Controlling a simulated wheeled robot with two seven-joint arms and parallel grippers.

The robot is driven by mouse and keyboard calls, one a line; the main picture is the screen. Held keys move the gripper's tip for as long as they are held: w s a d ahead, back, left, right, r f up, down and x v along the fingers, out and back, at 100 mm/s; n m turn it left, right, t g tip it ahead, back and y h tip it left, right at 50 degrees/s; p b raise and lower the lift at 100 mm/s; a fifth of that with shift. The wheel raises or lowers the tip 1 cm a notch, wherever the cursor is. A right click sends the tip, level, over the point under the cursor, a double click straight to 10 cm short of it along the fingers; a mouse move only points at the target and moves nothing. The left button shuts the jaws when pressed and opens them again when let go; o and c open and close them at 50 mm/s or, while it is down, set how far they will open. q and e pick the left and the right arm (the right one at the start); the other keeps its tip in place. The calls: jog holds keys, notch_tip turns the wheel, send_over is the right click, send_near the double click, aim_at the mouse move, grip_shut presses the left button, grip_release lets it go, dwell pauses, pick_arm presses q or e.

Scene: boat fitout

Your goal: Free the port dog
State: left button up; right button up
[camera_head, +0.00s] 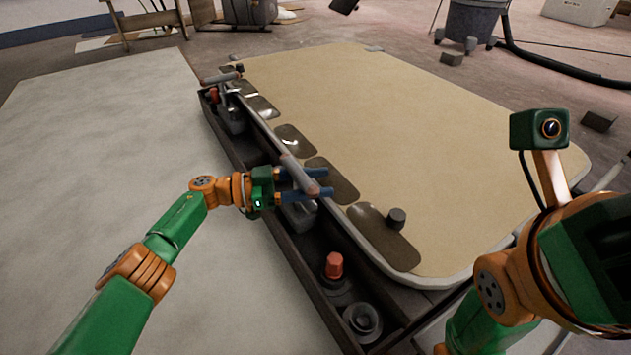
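A dark trough (262,222) runs along the left edge of a large tan panel (345,110). Two dog-like levers with bar handles stand along it; I cannot tell from labels which is the port one. The nearer lever's handle (293,168) lies slanted across the blue fingers of my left gripper (305,184). These fingers are apart, pointing right, and overlap the handle; whether they touch it is unclear. The farther lever (222,77) is at the trough's far end. My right arm is at the right; its fingers are not visible.
A red-capped fitting (334,266) and a round grey fitting (362,320) stand at the trough's near end. A pale flat surface (95,150) at left is clear beyond my arm.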

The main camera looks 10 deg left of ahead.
pick_arm(q)
jog(key=v, duration=0.7)
jog(key=shift+p, duration=0.4)
